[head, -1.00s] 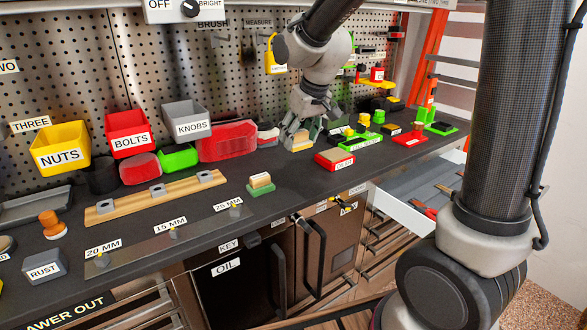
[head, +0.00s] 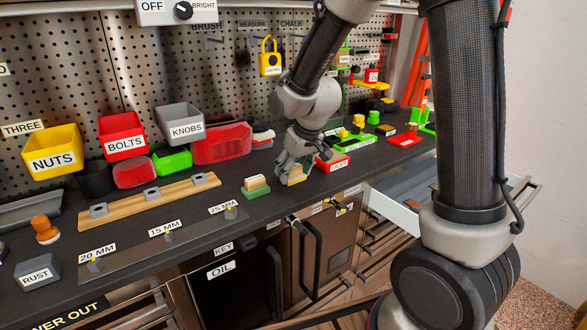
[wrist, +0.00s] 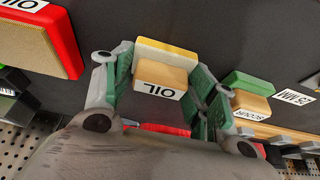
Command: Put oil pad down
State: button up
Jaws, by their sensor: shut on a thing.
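The oil pad is a wooden block with a yellow base and an OIL label. It shows between my fingers in the wrist view (wrist: 162,76) and low at my fingertips in the head view (head: 297,179). My gripper (head: 290,174) is shut on it, with one green-padded finger on each side in the wrist view (wrist: 158,92). The pad is over the dark bench top (head: 210,200) near its front edge. I cannot tell whether its base touches the bench.
A green-based SCOUR block (head: 256,187) stands just left of the gripper. Behind are a red case (head: 222,143) and a green bin (head: 172,161). A drawer (head: 400,208) is open below.

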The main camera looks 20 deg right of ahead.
jog(key=o, duration=1)
jog(key=shift+r, duration=0.35)
jog(key=v, duration=1.2)
jog(key=s+d+r+m, duration=0.1)
jog(key=s+d, duration=0.3)
jog(key=s, duration=0.3)
jog(key=s+d+r+m+h, duration=0.1)
jog(key=s+d, duration=0.4)
jog(key=s, duration=0.2)
jog(key=s+d+r+m, duration=0.1)
jog(key=s+d, duration=0.3)
jog(key=s, duration=0.4)
jog(key=shift+d+r+m, duration=0.25)
jog(key=shift+m, duration=0.05)
